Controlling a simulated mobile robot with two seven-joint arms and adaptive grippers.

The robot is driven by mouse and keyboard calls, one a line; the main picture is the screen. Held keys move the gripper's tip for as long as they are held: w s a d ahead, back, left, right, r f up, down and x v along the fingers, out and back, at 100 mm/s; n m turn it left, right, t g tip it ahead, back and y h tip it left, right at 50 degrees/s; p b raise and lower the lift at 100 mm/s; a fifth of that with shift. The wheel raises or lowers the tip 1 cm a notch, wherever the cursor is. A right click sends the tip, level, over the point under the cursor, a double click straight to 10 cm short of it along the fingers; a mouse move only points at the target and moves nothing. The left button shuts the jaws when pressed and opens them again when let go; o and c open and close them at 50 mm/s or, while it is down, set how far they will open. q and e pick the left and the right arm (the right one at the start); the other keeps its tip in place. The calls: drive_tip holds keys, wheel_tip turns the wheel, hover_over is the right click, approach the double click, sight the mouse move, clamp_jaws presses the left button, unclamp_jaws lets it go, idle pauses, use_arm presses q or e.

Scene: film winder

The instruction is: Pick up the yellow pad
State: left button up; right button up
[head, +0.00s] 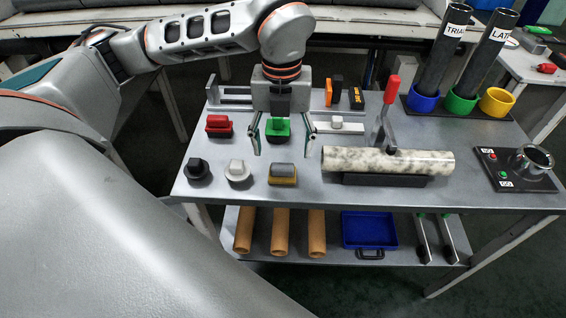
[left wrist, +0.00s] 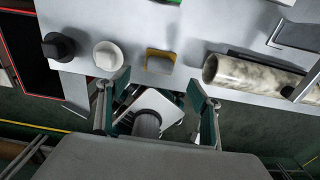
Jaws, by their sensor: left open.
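The yellow pad (head: 283,174) is a small block with a yellow base and a grey top. It sits near the front edge of the grey table (head: 240,205), and shows in the left wrist view (left wrist: 160,61) too. My left gripper (head: 281,148) is open and empty, its fingers pointing down. In the head view its fingertips appear just behind and above the pad, apart from it. In the left wrist view the open fingers (left wrist: 158,88) show below the pad, with nothing between their tips. My right gripper is not in view.
A white knob (head: 238,171) and a black knob (head: 198,168) stand left of the pad. A marbled roll (head: 400,161) lies to its right. A green pad (head: 278,131) and a red pad (head: 219,125) sit behind. A red-handled clamp (head: 391,92) stands behind the roll.

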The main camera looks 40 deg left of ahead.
sight(283, 166)
use_arm(q)
drive_tip(key=shift+a+f, duration=0.2)
drive_tip(key=shift+f, duration=0.05)
wheel_tip(283, 166, down, 3)
drive_tip(key=shift+d+r, duration=0.1)
drive_tip(key=shift+r, duration=0.1)
drive_tip(key=shift+w+f, duration=0.1)
drive_tip(key=shift+f, duration=2.15)
drive_tip(key=c, duration=1.2)
